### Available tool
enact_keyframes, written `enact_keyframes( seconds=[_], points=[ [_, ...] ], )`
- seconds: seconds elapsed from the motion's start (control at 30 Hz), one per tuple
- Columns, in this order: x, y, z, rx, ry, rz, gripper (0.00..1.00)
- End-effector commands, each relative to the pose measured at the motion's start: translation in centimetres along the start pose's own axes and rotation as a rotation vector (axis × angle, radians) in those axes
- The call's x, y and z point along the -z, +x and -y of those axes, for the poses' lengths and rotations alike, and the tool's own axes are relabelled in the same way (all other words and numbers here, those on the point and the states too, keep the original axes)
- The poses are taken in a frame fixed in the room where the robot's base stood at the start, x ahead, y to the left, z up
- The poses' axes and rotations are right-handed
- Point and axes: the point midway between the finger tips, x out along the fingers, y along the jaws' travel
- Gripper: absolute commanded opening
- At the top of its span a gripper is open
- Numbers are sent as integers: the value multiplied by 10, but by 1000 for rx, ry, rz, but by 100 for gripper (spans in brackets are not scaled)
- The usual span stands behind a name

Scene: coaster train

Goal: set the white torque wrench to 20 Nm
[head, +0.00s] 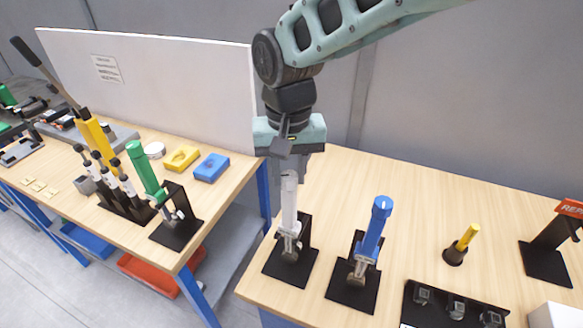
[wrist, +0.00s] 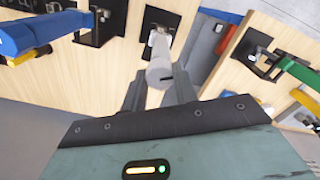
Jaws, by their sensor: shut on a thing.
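The white torque wrench (head: 289,207) stands upright, handle up, in a black stand (head: 287,268) at the left end of the right table. My gripper (head: 290,168) points down over it and is shut on the top of its handle. In the wrist view the white torque wrench (wrist: 159,70) sits between the two grey fingers of my gripper (wrist: 156,92). A dark mark shows on the handle's end. The wrench's scale is too small to read, so its setting cannot be told.
A blue torque wrench (head: 373,232) in its own stand is close on the right. A yellow-handled tool (head: 467,237) and a black socket tray (head: 455,305) are further right. A green wrench (head: 145,172) is on the left table, across a gap. A white panel (head: 190,85) stands behind.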

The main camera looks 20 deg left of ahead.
Motion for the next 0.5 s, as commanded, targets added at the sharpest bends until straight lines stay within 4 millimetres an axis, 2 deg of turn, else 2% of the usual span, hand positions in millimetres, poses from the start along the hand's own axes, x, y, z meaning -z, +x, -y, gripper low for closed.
enact_keyframes(
  seconds=[0.5],
  points=[
    [1, -1, 0, 2, -490, -3, 6]
  ],
)
